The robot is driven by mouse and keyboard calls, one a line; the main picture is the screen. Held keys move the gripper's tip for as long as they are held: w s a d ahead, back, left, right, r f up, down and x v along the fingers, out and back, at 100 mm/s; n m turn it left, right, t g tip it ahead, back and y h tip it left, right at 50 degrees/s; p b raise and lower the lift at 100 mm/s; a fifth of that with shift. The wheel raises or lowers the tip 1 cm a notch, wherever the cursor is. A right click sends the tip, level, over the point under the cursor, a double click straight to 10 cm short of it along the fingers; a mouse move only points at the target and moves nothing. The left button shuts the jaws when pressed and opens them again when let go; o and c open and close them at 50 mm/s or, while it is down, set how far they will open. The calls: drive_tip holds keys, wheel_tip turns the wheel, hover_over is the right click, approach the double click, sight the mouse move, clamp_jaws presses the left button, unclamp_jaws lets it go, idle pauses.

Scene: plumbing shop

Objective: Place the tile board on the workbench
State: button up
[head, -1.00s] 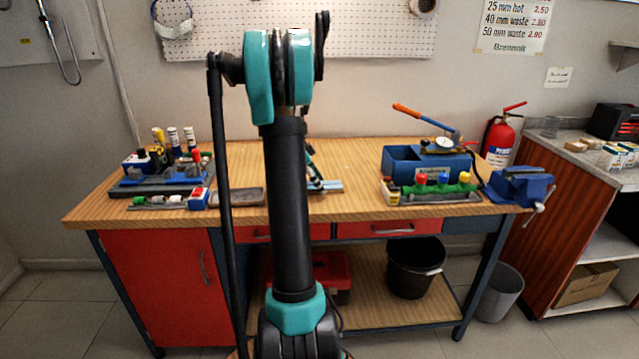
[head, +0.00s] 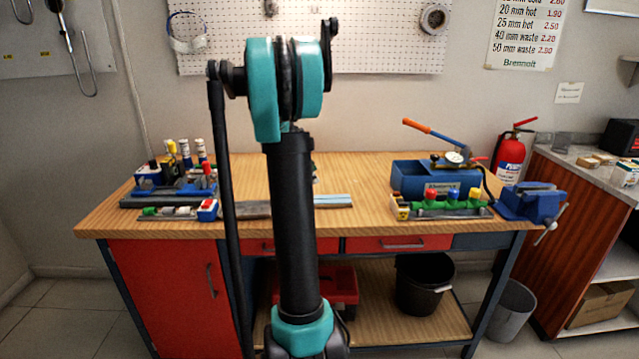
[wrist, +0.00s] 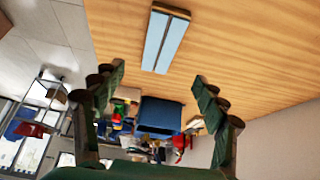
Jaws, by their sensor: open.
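The tile board (head: 333,201), a narrow flat piece with light blue strips, lies on the workbench (head: 365,170) near its front edge, just right of my arm in the head view. In the wrist view the tile board (wrist: 165,40) lies flat on the bare wood, apart from my fingers. My gripper (wrist: 160,95) is open, with its two fingers spread and nothing held between them. In the head view my arm hides the gripper and may cover the board's left end.
A grey flat piece (head: 257,209) lies left of the board. A blue box (head: 411,181), a rack with coloured caps (head: 447,207) and a blue vise (head: 530,203) stand to the right. Tools and bottles (head: 172,175) fill the left end. The bench's middle is mostly clear.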

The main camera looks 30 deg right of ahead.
drive_tip(key=s+a+f+n+t, duration=0.1)
drive_tip(key=a+n, duration=0.1)
drive_tip(key=a, duration=0.2)
drive_tip(key=s+a+f+n+t, duration=0.1)
drive_tip(key=a+f+n, duration=0.1)
drive_tip(key=a+n, duration=0.1)
drive_tip(key=s+a+f+n+y, duration=0.1)
drive_tip(key=s+a+n, duration=0.1)
drive_tip(key=a, duration=0.3)
drive_tip(key=shift+a+f+t, duration=0.1)
drive_tip(key=shift+f+t, duration=0.1)
drive_tip(key=shift+t, duration=0.2)
drive_tip(key=s+a+f+n+t+y, duration=0.2)
drive_tip(key=s+a+f+n, duration=0.5)
drive_tip(key=a, duration=0.3)
drive_tip(key=s+a+f+n+t+y, duration=0.2)
drive_tip(key=s+a+f+n, duration=0.4)
drive_tip(key=s+a+n, duration=0.3)
drive_tip(key=shift+s+a+f+n, duration=0.4)
drive_tip(key=shift+s+a, duration=0.3)
drive_tip(key=shift+a, duration=0.1)
